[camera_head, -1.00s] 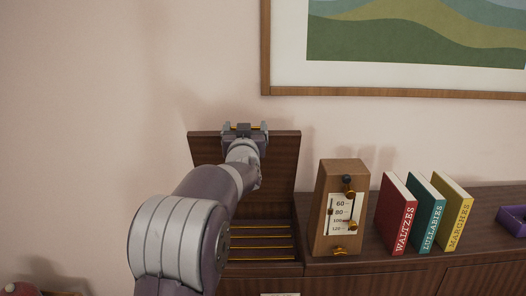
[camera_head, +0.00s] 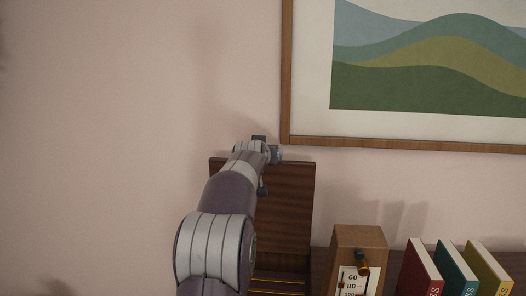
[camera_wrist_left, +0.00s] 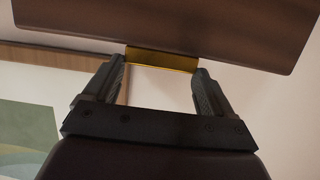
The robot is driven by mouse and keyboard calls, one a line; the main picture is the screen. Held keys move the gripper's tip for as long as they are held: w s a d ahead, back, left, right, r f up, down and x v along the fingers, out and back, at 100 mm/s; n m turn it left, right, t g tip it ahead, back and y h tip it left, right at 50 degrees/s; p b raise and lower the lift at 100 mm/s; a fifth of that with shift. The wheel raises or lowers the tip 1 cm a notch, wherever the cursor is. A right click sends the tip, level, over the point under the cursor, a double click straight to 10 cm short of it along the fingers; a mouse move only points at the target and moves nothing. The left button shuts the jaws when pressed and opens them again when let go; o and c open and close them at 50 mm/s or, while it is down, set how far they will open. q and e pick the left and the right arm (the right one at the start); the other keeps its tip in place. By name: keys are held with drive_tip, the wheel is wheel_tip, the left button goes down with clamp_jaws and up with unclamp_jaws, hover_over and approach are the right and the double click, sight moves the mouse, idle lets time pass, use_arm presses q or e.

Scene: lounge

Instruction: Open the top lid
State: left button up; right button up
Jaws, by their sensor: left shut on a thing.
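The dark wooden lid (camera_head: 288,205) stands raised, nearly upright, against the wall in the head view. Its underside edge fills the top of the left wrist view (camera_wrist_left: 190,25), with a brass handle (camera_wrist_left: 162,61) along that edge. My left gripper (camera_head: 266,151) is at the lid's top edge. In the left wrist view its two fingers (camera_wrist_left: 162,68) are at either end of the brass handle, shut on it. Brass rails (camera_head: 280,284) show in the open compartment below the lid. My arm hides the lid's left part. My right gripper is out of view.
A wooden metronome-like box (camera_head: 359,240) stands right of the lid. Red (camera_head: 421,268), teal (camera_head: 452,265) and yellow (camera_head: 484,265) books stand further right. A framed landscape picture (camera_head: 430,70) hangs on the wall above. The wall at the left is clear.

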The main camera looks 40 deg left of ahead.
use_arm(q)
drive_tip(key=shift+r, duration=0.35)
drive_tip(key=o, duration=1.3)
drive_tip(key=shift+s+d, duration=0.1)
drive_tip(key=shift+s, duration=0.05)
drive_tip(key=b+v, duration=0.7)
drive_tip(key=v, duration=0.6)
drive_tip(key=shift+d+f, duration=0.1)
drive_tip(key=shift+d, duration=0.05)
drive_tip(key=shift+s, duration=0.1)
